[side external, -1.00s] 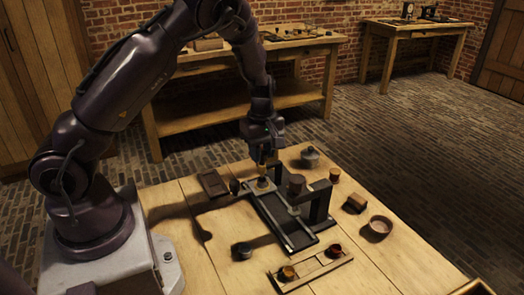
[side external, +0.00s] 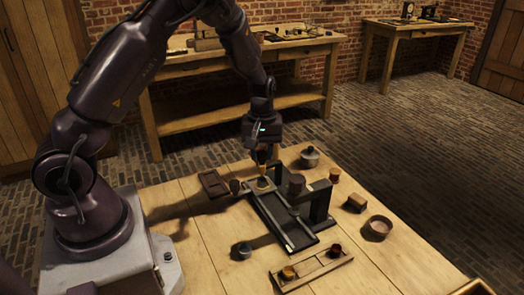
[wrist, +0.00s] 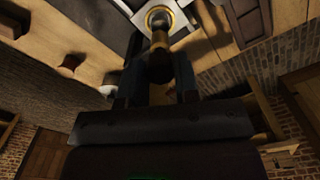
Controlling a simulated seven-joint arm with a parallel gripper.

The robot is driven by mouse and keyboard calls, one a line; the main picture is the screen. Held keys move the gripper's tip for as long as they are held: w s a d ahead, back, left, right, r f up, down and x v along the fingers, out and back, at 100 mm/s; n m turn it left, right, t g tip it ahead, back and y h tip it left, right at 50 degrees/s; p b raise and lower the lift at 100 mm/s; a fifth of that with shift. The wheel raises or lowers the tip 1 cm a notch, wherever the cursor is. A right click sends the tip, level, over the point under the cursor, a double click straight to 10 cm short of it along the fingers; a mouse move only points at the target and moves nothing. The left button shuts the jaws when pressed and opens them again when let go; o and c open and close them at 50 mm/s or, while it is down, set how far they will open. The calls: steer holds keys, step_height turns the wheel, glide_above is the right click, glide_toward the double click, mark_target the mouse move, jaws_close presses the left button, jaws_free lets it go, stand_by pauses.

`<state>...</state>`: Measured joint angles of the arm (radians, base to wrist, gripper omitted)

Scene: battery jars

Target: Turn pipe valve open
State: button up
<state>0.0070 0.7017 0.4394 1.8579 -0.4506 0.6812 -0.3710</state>
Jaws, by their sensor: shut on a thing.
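My gripper (side external: 262,158) points down over the back left end of a dark metal frame (side external: 268,212) on the wooden table. Its fingers are shut on a brown and brass-coloured upright piece, which looks like the valve handle (wrist: 160,45) and shows between the fingers in the wrist view. A yellow ring (wrist: 160,12) circles its base on a pale plate. In the side view, the fitting (side external: 263,184) sits directly below the fingertips. The fingers hide part of the handle, and I cannot tell the valve's angle.
A brown cup (side external: 296,184) stands close right of my gripper, by a black post (side external: 321,201). A lidded pot (side external: 309,158), bowl (side external: 378,228), dark jar (side external: 241,251) and two-jar rack (side external: 312,268) stand around. A dark tray (side external: 213,184) lies left. The front left table is clear.

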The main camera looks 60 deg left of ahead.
mark_target(262, 153)
steer(key=shift+m, duration=0.6)
steer(key=o, duration=0.9)
steer(key=shift+o, duration=0.2)
steer(key=shift+r, duration=0.1)
step_height(262, 153, up, 13)
